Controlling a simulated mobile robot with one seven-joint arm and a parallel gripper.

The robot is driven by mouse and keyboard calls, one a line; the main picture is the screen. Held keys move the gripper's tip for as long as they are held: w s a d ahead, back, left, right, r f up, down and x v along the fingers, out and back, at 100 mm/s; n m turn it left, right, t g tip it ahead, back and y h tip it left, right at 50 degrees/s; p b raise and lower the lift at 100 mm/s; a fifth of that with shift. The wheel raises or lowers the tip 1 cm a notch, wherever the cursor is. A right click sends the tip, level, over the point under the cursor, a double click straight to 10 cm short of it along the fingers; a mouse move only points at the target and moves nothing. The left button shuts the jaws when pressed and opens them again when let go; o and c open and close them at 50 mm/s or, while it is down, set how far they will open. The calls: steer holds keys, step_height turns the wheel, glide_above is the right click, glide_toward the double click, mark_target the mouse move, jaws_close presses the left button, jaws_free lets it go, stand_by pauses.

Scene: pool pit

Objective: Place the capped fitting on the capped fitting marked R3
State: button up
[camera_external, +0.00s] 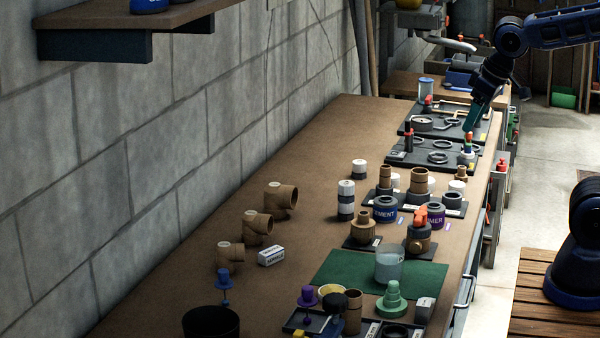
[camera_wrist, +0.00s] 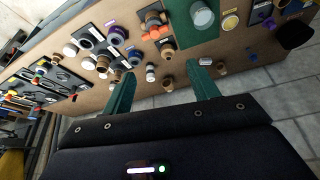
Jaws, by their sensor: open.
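White-capped dark fittings show in the external view: one pair (camera_external: 346,200) is stacked upright near the middle of the bench, and a single one (camera_external: 359,169) stands behind it. I cannot read an R3 mark on any of them. In the wrist view, a small white-and-dark piece (camera_wrist: 150,72) stands between my fingers' lines of sight and may be the stacked pair. My gripper (camera_external: 469,130) is raised over the far right of the bench, away from the stack. Its teal fingers are apart and empty in the wrist view (camera_wrist: 160,70).
Brown pipe elbows (camera_external: 257,222) line the wall side near a white box (camera_external: 271,256). A green mat (camera_external: 335,272) holds a clear cup (camera_external: 389,262). Dark trays (camera_external: 405,156) lie at the far end. Bare bench (camera_external: 320,150) lies along the wall.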

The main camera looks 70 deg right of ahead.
steer(key=s+a+n, duration=0.2)
steer(key=s, duration=0.5)
steer(key=shift+s+a+f+y, duration=0.25)
steer(key=shift+s+a+y, duration=0.05)
steer(key=shift+s+y, duration=0.1)
stand_by(0.8)
